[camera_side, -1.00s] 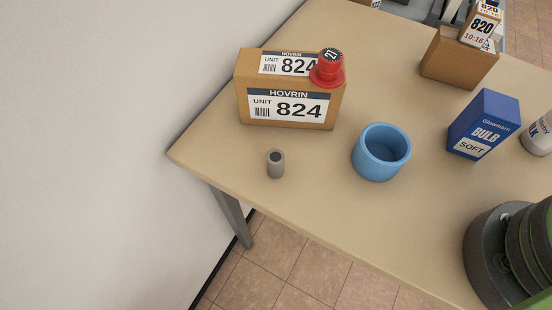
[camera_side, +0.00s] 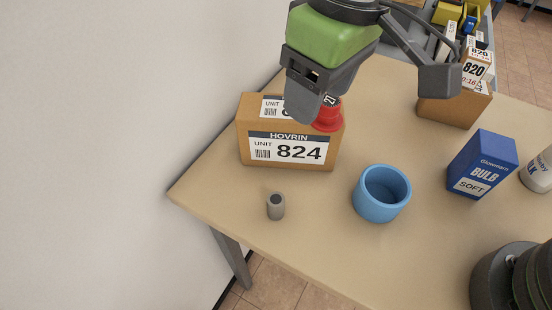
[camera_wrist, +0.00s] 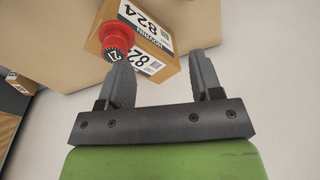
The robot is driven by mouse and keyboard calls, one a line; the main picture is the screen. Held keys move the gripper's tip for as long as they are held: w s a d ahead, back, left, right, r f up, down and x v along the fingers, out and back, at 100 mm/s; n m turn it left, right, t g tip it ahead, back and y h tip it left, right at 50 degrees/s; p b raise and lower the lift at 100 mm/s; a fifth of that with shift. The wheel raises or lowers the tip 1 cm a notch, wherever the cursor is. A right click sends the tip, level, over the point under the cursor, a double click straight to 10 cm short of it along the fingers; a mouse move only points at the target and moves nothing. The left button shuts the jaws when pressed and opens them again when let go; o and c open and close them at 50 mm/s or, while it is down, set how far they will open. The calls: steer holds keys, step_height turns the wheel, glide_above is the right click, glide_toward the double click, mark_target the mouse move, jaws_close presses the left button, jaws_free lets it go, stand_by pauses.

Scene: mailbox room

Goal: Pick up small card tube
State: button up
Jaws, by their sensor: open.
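The small card tube (camera_side: 276,206) is a short grey-brown cylinder with a dark hollow top. It stands upright on the table in front of the cardboard box, near the table's left front edge. The tube does not show in the wrist view. My gripper (camera_side: 372,102) is open and empty, its fingers wide apart, above the table and behind the tube in the side view. In the wrist view my gripper (camera_wrist: 164,66) has its left finger close to the red-topped object on the box; I cannot tell whether they touch.
The HOVRIN 824 box (camera_side: 243,150) carries a red object (camera_side: 327,120) on top. A blue cup (camera_side: 382,208) stands right of the tube, with a blue bulb box (camera_side: 482,165) and an 820 box (camera_side: 455,110) farther right. A wall borders the table's left side.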

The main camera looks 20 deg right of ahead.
mark_target(276, 199)
steer(key=a+f, duration=0.2)
steer(key=s+a+f+n, duration=0.1)
steer(key=f, duration=0.2)
steer(key=s+a+f+n+h, duration=0.1)
steer(key=a+f, duration=0.1)
steer(key=f, duration=0.1)
steer(key=shift+s+a+f+g, duration=0.15)
steer(key=shift+s+a+g, duration=0.05)
steer(key=shift+a+g, duration=0.2)
step_height(276, 199, down, 4)
steer(key=shift+r, duration=0.2)
steer(key=shift+s+f, duration=0.15)
steer(key=shift+f, duration=2.95)
steer(key=c, duration=1)
